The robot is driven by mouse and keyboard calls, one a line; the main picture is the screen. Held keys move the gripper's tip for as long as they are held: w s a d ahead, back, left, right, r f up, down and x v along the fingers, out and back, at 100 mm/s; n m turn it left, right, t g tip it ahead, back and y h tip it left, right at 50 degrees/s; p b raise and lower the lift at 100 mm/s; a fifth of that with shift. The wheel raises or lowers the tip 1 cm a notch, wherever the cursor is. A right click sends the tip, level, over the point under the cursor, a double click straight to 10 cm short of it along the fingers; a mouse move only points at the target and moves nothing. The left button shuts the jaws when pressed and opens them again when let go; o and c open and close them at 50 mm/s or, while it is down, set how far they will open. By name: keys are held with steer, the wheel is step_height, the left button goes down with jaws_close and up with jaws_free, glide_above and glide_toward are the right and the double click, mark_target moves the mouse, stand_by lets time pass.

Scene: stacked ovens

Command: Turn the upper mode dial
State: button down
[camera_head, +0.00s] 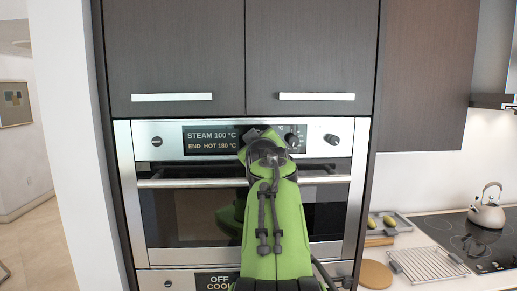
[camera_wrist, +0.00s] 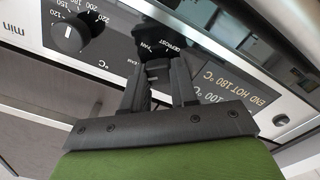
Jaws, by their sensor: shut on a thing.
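The upper oven (camera_head: 205,172) has a steel control panel with a display (camera_head: 210,139) reading "STEAM 100 °C" and "END HOT 180 °C". In the wrist view, turned upside down, the upper mode dial (camera_wrist: 153,36) is black, with labels such as "DEFROST" and "FAN" around it. My gripper (camera_wrist: 158,70) is at this dial, with its fingers on either side of the dial's grip, shut on it. In the head view my green arm and gripper (camera_head: 262,140) hide the mode dial, just right of the display.
A temperature dial (camera_wrist: 70,35) sits beside the mode dial, and another dial (camera_head: 332,139) is farther right. The oven's bar handle (camera_head: 205,183) runs below the panel. Cabinet handles (camera_head: 316,96) are above. A counter with a rack (camera_head: 428,264) and kettle (camera_head: 487,212) is at right.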

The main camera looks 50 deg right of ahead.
steer(key=n+b, duration=0.3)
steer(key=n, duration=0.7)
steer(key=shift+f+b, duration=0.2)
steer(key=shift+b, duration=0.15)
steer(key=shift+n, duration=0.3)
steer(key=c, duration=0.9)
jaws_free()
steer(key=b+v, duration=0.5)
steer(key=v, duration=1)
steer(key=shift+s+a+b, duration=0.3)
